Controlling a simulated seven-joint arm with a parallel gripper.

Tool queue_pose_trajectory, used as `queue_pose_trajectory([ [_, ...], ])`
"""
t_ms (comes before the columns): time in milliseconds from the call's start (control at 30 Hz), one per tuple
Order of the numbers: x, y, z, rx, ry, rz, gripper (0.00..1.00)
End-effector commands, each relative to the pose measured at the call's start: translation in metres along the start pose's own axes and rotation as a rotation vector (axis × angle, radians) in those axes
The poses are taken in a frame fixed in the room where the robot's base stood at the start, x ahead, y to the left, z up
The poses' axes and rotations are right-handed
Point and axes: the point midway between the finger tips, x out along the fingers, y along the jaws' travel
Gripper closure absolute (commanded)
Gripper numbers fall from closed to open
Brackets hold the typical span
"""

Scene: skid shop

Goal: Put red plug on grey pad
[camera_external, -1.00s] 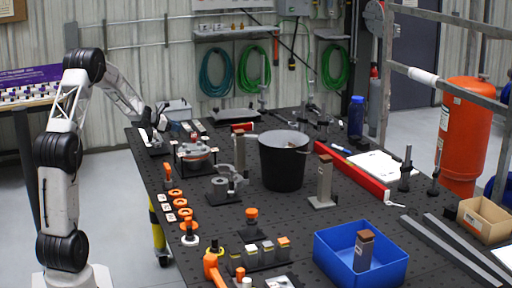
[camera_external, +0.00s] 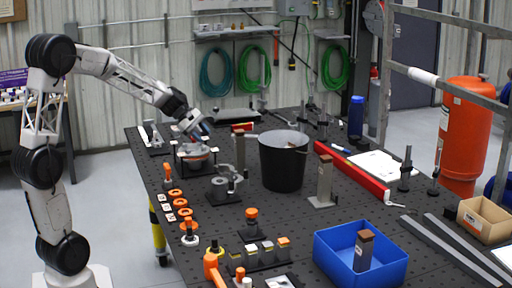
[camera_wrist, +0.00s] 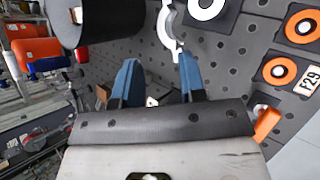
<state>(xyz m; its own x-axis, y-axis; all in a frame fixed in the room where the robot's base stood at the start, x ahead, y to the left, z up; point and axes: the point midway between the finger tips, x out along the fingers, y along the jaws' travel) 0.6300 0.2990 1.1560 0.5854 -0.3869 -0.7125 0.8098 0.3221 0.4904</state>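My gripper (camera_external: 203,133) is above the round fixture at the back left of the table. In the wrist view its two blue fingers (camera_wrist: 160,85) stand apart with nothing held between them. I cannot pick out a red plug for certain. A small red piece (camera_external: 241,127) lies at the back of the table, but its shape is unclear. A flat grey plate (camera_external: 322,202) right of the black bucket carries an upright brown-topped post (camera_external: 324,176); I cannot tell whether this plate is the grey pad.
The black bucket (camera_external: 283,165) stands mid-table; it also shows in the wrist view (camera_wrist: 112,25). A long red bar (camera_external: 352,174) lies right of it. A blue bin (camera_external: 335,262) is at front right. Orange rings (camera_external: 180,203) line the left edge.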

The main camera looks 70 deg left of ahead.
Motion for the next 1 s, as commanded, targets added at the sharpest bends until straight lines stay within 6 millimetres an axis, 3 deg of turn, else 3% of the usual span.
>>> queue_pose_trajectory([
  [33, 0.001, -0.011, 0.024, 0.069, 0.003, -0.029, 0.62],
  [200, 0.005, -0.055, 0.084, 0.295, 0.016, -0.134, 0.62],
  [500, -0.001, -0.14, 0.166, 0.702, 0.03, -0.302, 0.62],
  [800, -0.018, -0.229, 0.217, 1.116, 0.038, -0.454, 0.62],
  [1000, -0.032, -0.286, 0.235, 1.392, 0.044, -0.548, 0.62],
])
